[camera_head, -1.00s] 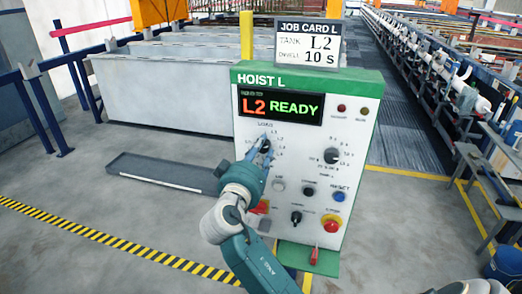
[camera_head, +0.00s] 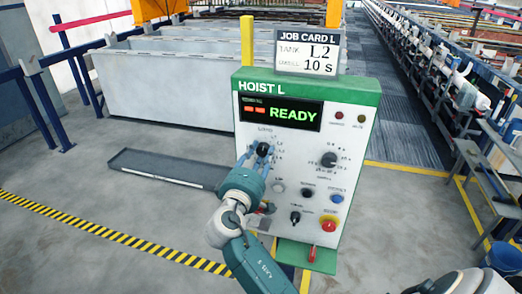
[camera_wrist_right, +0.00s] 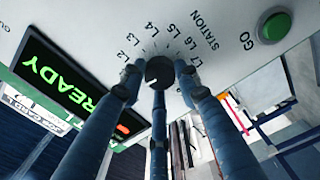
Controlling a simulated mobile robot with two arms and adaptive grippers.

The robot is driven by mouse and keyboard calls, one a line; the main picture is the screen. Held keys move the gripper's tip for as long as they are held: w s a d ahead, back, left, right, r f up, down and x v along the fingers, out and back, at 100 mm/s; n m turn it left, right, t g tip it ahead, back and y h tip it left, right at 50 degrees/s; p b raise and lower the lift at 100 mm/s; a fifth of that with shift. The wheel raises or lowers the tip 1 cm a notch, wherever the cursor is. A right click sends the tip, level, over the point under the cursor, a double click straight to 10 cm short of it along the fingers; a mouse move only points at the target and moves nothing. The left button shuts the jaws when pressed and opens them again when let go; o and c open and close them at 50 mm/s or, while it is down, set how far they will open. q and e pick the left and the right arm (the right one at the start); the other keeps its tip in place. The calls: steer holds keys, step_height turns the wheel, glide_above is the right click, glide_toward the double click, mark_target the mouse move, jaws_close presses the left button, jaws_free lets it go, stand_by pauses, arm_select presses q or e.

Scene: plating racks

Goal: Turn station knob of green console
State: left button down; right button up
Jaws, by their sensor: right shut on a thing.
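The green console (camera_head: 300,78), labelled HOIST L, stands upright with a white panel. Its display (camera_head: 280,112) shows two red dashes and a green READY. The black station knob (camera_head: 263,149) is at the panel's left, below the display. In the right wrist view the knob (camera_wrist_right: 160,70) sits among labels from L2 to L7 beside the word STATION. My right gripper (camera_head: 258,152) has its blue fingers around the knob, closed on it; the fingers also show in the wrist view (camera_wrist_right: 158,84). I cannot tell which label the knob points to. My left gripper is out of view.
The job card (camera_head: 307,52) above the console reads TANK L2, 10 S. A second black knob (camera_head: 328,160), a blue button (camera_head: 337,199) and a red button (camera_head: 328,224) are close by on the panel. A grey tray (camera_head: 165,167) lies on the floor at left.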

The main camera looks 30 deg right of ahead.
steer(key=shift+w+a+r+n+p, duration=0.1)
steer(key=shift+n+p, duration=0.2)
steer(key=shift+n, duration=0.3)
steer(key=shift+w+a+r+n+p, duration=0.1)
steer(key=shift+n+p, duration=0.15)
steer(key=shift+n, duration=0.35)
steer(key=shift+f, duration=0.1)
steer(key=o, duration=1.1)
steer(key=shift+o, duration=0.2)
steer(key=shift+f, duration=0.1)
steer(key=shift+a, duration=0.1)
steer(key=shift+s+a, duration=0.25)
steer(key=shift+s, duration=0.1)
steer(key=v, duration=1.1)
